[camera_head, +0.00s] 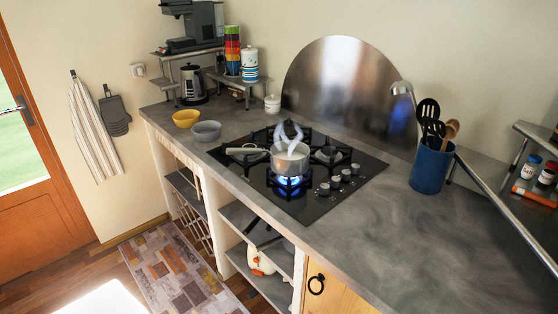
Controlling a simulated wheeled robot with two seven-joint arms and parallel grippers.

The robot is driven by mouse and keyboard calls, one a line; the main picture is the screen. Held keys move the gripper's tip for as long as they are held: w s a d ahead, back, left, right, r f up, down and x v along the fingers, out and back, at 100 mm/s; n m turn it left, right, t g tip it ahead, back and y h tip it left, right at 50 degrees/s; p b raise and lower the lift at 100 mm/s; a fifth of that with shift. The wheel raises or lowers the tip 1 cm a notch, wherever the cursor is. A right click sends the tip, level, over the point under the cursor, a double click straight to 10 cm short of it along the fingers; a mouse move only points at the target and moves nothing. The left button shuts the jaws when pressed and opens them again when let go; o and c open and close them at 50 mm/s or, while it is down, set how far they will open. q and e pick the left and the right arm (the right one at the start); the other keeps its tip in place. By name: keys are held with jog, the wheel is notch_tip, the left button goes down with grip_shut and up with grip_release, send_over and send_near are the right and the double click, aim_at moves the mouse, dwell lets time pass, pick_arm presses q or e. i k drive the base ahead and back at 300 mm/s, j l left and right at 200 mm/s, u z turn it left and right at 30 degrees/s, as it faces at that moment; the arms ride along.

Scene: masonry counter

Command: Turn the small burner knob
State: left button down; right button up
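The black gas hob (373,163) is set into the grey counter. Several knobs stand in a slanting row at its front right: a nearest knob (324,188), two middle knobs (335,181) (346,174) and a farthest knob (355,168). Their markings are too small to read, so I cannot tell which belongs to the small burner. A pot (288,163) with its handle to the left sits on the front burner, and a blue flame (289,182) burns under it. Neither of my grippers is in view.
The counter (400,240) in front of the holder is clear. A patterned rug (180,268) lies on the floor.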

aim_at(324, 187)
jog(key=j+z, duration=0.2)
jog(key=z, duration=0.25)
jog(key=j+z, duration=0.15)
jog(key=z, duration=0.3)
jog(key=k+j+z, duration=0.1)
jog(key=z, duration=0.35)
